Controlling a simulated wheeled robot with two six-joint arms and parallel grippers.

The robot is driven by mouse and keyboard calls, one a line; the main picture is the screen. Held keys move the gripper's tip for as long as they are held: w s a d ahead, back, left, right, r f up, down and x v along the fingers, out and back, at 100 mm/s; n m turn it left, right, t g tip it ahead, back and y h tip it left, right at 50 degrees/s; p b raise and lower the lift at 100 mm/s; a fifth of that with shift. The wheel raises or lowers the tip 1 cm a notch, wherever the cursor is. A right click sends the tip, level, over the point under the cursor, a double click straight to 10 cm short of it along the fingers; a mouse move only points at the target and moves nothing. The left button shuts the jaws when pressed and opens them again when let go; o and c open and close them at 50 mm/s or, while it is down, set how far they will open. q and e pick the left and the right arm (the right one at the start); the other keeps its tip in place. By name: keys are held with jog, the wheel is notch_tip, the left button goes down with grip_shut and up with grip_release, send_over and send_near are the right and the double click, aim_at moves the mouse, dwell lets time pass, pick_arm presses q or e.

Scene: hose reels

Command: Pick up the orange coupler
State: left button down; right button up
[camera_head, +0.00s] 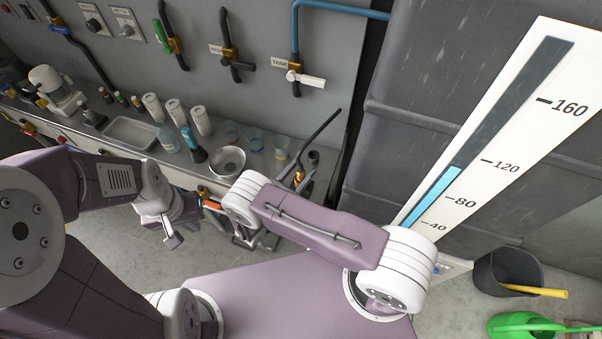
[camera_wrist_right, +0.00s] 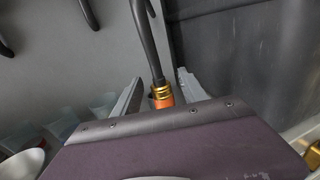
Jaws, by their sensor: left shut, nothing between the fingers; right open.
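The orange coupler (camera_wrist_right: 163,101), with gold rings at its top, hangs on the end of a dark hose (camera_wrist_right: 147,40) in the right wrist view. My right gripper (camera_wrist_right: 160,78) is open, with one finger on each side of the coupler and visible space beside it. The purple wrist housing hides the coupler's lower part. In the head view the dark hose (camera_head: 322,130) and a gold fitting (camera_head: 299,178) show at the bench's right end, partly behind my right arm. My left gripper (camera_head: 173,241) is shut and empty in front of the bench.
The bench holds a metal bowl (camera_head: 228,161), cups (camera_head: 282,146), white cylinders (camera_head: 175,112) and a tray (camera_head: 130,133). A dark tank (camera_head: 440,80) with a gauge board (camera_head: 535,95) stands right. A black bucket (camera_head: 507,272) and green watering can (camera_head: 525,325) are on the floor.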

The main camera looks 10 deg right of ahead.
jog(key=shift+x, duration=1.55)
grip_shut()
